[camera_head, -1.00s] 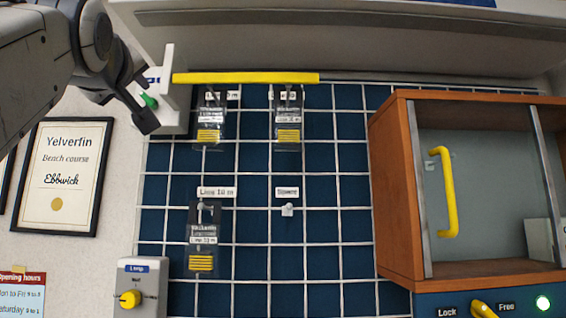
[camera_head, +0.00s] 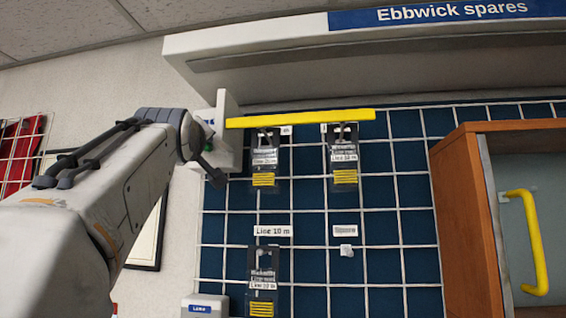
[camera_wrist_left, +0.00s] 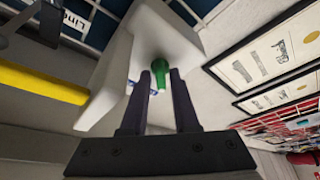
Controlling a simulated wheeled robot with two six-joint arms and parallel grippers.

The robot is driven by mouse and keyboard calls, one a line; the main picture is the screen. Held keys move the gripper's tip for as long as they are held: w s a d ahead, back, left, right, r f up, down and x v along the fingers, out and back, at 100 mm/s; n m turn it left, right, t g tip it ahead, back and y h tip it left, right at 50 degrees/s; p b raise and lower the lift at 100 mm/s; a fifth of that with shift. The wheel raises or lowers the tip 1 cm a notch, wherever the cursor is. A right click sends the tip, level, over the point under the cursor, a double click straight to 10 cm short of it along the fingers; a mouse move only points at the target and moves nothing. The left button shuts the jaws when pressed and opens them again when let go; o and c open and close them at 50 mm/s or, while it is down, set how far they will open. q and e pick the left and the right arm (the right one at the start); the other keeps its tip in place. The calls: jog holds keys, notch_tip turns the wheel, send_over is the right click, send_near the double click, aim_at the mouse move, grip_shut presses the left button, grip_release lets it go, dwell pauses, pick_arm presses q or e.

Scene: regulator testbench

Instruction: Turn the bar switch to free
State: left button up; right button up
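A white box (camera_head: 228,118) stands at the left end of a yellow bar (camera_head: 300,118). A small green knob (camera_wrist_left: 162,72) sticks out of the box. My left gripper (camera_wrist_left: 161,80) is at the knob, with one dark finger on each side of it. The gap between the fingertips is about as wide as the knob, and I cannot tell whether they press on it. In the head view my left arm hides most of the knob. The yellow bar runs across the fronts of the upper hooks. My right gripper is not in view.
Packs hang on a blue grid panel (camera_head: 300,210), two upper (camera_head: 265,165) (camera_head: 343,165) and one lower (camera_head: 263,280). A wooden cabinet (camera_head: 455,200) with a yellow handle (camera_head: 525,240) stands at right. A shelf edge (camera_head: 300,60) overhangs the bar.

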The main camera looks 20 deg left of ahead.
pick_arm(q)
grip_shut()
jog(key=shift+f, duration=0.1)
jog(key=shift+s+a+r+m+t+h+b, duration=0.1)
jog(key=shift+a+m+t+h+b, duration=0.25)
jog(key=shift+m+h, duration=2.75)
jog(key=shift+s+a+r+m+t+h+b, duration=0.1)
jog(key=shift+m+t+h+b, duration=0.5)
jog(key=shift+m, duration=4.7)
jog(key=shift+s+a+m+t+h+b, duration=0.2)
jog(key=shift+m+t+h, duration=0.25)
jog(key=shift+m+h, duration=2.75)
jog(key=shift+w+m+y, duration=0.15)
jog(key=shift+m+y, duration=0.85)
jog(key=shift+m, duration=0.2)
